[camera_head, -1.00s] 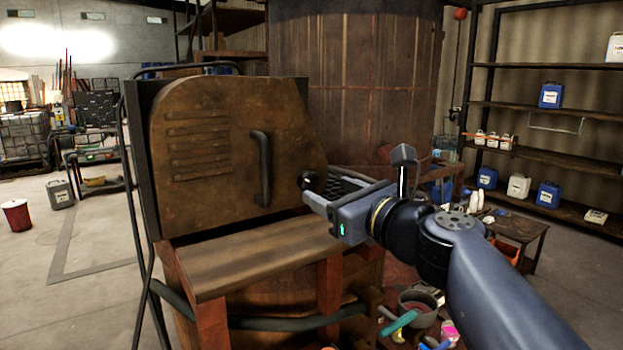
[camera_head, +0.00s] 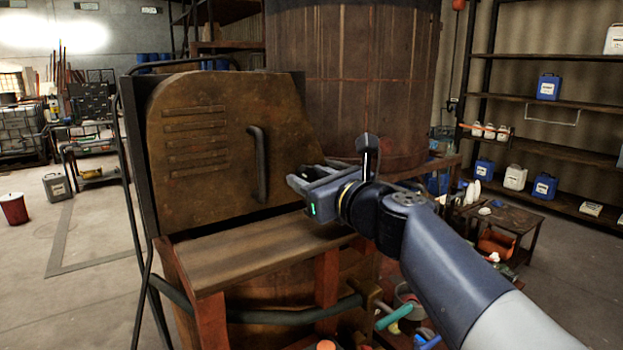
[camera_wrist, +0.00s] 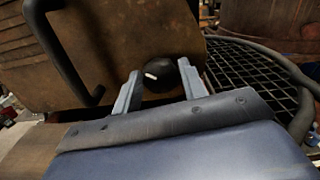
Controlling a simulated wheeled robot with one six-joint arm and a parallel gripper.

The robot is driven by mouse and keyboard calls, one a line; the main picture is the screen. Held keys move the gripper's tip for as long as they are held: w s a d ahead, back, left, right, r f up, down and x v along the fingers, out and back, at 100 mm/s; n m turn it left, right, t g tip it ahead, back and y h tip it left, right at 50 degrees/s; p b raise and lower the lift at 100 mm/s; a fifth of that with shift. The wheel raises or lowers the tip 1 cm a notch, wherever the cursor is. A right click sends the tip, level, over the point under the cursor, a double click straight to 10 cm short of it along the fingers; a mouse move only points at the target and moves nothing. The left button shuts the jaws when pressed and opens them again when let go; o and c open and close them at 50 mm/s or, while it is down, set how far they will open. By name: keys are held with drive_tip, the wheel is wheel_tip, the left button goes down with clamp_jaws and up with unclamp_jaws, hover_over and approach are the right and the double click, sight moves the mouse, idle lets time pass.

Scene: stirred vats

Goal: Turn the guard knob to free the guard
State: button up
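The guard (camera_head: 215,135) is a rusty brown plate with slots and a dark bar handle (camera_head: 257,165); it stands closed and upright above a ledge. My gripper (camera_head: 303,178) is at the guard's lower right. In the wrist view my gripper's fingers (camera_wrist: 159,84) are apart, one on each side of the knob. I cannot tell whether they touch it. In the head view my gripper hides the knob.
A brown ledge (camera_head: 250,252) runs below the guard. A dark grid (camera_wrist: 250,75) with a thick rim lies right of the knob. A big rusty vat (camera_head: 350,80) stands behind. A low table (camera_head: 515,222) and shelves (camera_head: 560,105) are at right. Open floor lies at left.

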drive_tip(key=c, duration=0.6)
drive_tip(key=shift+o, duration=0.2)
drive_tip(key=n+b, duration=0.2)
drive_tip(key=shift+f+n, duration=0.2)
drive_tip(key=shift+n, duration=0.2)
drive_tip(key=shift+r+n+b, duration=0.1)
drive_tip(key=shift+n+b, duration=1.7)
drive_tip(key=shift+n, duration=0.5)
drive_tip(key=o, duration=1)
